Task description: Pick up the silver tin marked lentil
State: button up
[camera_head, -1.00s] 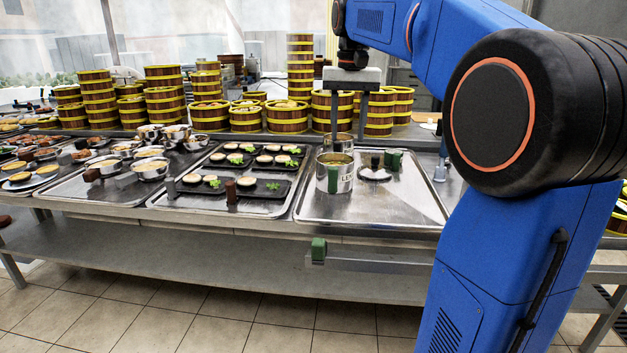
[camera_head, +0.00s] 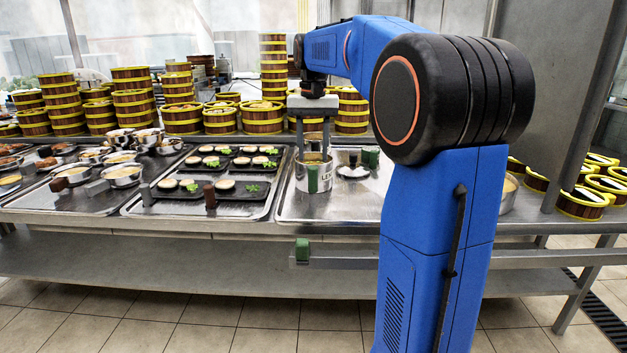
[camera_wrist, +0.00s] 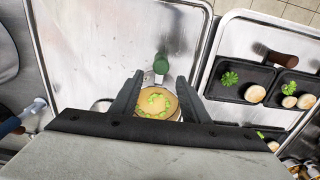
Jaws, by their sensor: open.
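The silver tin with a green handle and dark letters beginning "LE" (camera_head: 301,184) stands upright on a metal tray at the counter's front. The rest of its label is hidden by its curve and handle. My gripper (camera_head: 313,150) points down, open, right above the tin, its two fingers near the rim. In the wrist view, the tin's tan filling with green bits (camera_wrist: 154,103) shows between the spread fingers of my gripper (camera_wrist: 160,80). The green handle (camera_wrist: 161,63) sticks out beyond them. Whether the fingers touch the tin cannot be told.
A tray of dark plates with food (camera_head: 215,208) lies to the left. Steamer towers (camera_head: 273,70) stand behind. The tray's front right is bare.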

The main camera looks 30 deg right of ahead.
aim_at(313, 174)
jog(key=shift+w+f, duration=0.15)
jog(key=shift+f, duration=3.7)
grip_shut()
